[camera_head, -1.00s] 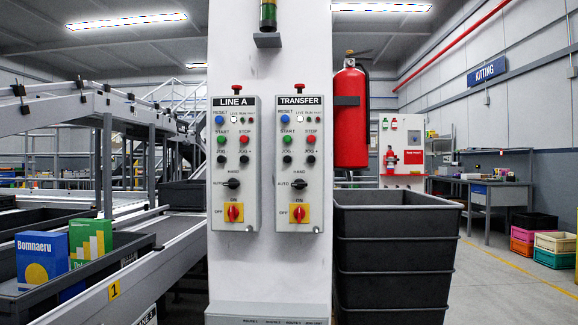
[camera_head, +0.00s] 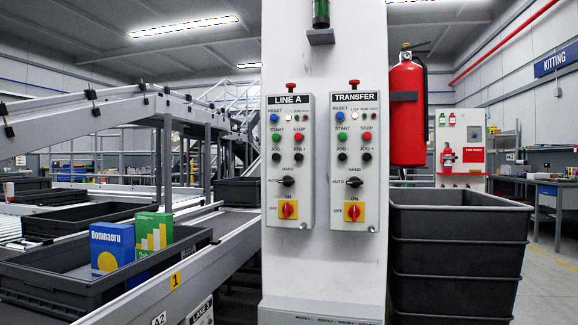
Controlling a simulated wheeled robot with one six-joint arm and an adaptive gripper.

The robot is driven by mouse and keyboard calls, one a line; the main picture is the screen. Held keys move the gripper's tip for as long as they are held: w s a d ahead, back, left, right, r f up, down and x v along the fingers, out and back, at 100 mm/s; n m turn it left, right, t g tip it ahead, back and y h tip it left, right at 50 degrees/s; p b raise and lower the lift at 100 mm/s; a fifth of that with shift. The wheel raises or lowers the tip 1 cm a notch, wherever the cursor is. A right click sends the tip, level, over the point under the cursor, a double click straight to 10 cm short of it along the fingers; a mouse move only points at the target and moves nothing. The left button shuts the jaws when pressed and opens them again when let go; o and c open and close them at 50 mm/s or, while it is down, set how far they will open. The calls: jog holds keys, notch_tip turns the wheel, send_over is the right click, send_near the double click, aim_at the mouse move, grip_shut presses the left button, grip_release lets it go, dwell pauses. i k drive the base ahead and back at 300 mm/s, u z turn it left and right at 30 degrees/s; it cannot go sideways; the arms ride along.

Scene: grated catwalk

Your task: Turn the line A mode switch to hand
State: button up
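The Line A panel (camera_head: 291,160) is a light grey box on the white column, left of the matching Transfer panel (camera_head: 356,162). A red mushroom button (camera_head: 291,87) tops the panel. My gripper is not in view.
A red fire extinguisher (camera_head: 407,112) hangs right of the column, above stacked dark bins (camera_head: 458,240). At left, a conveyor (camera_head: 185,275) runs up to the column beside a dark tote (camera_head: 40,292) with blue and green boxes. Floor (camera_head: 552,285) shows clear at the far right.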

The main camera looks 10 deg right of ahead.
aim_at(287, 181)
jog(key=u, duration=0.55)
jog(key=i, duration=0.7)
jog(key=z, duration=0.1)
